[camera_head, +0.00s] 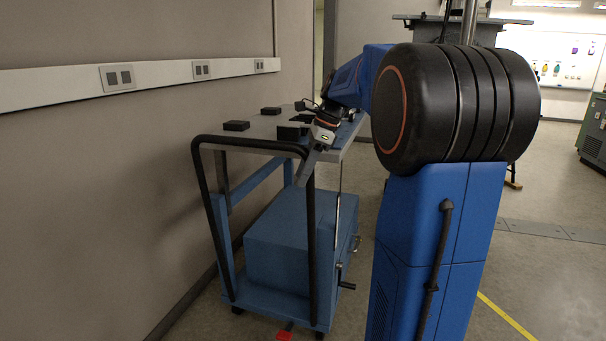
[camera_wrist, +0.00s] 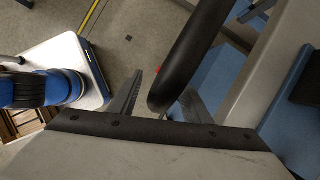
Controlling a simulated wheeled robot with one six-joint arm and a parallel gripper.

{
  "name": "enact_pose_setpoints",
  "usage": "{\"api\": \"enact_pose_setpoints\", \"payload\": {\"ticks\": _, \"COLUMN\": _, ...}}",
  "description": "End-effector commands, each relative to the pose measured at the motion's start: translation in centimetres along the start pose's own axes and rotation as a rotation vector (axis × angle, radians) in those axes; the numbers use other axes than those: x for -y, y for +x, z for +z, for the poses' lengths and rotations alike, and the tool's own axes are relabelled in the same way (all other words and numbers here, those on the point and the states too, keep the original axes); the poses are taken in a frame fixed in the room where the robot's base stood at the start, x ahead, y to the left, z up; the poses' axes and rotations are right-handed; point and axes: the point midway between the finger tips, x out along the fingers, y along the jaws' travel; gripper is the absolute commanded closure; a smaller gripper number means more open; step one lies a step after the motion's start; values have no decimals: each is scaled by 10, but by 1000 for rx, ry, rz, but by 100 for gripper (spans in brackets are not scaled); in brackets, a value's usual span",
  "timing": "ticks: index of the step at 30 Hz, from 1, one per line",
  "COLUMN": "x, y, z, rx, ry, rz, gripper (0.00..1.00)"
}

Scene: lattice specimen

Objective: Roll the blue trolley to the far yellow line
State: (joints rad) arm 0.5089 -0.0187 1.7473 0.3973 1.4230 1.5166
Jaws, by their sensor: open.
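The blue trolley (camera_head: 290,240) stands along the left wall, with a grey top and a blue box on its lower deck. Its black push handle (camera_head: 203,190) rises at the near end; the bar also shows in the wrist view (camera_wrist: 195,50). My gripper (camera_head: 305,172) is at the right upper corner of the handle. In the wrist view my gripper (camera_wrist: 160,100) is open, with the bar appearing between its two fingers; contact cannot be told. A yellow line (camera_head: 505,315) lies on the floor at lower right; whether it is the far one is unclear.
Several small black blocks, one of them a black block (camera_head: 236,126), lie on the trolley top. The wall with a white socket rail (camera_head: 150,77) is close on the left. A red floor mark (camera_head: 284,335) lies by the trolley's near end. A green cabinet (camera_head: 593,130) stands far right.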

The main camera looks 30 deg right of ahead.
Motion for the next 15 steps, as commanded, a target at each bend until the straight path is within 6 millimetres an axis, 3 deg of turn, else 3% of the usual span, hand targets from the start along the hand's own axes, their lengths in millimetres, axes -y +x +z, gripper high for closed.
{"api": "enact_pose_setpoints", "payload": {"ticks": 10, "x": 0, "y": 4, "z": 0, "rx": 0, "ry": 0, "rz": -1, "gripper": 56}}
{"api": "enact_pose_setpoints", "payload": {"ticks": 15, "x": 0, "y": 3, "z": 0, "rx": 0, "ry": 0, "rz": -1, "gripper": 94}}
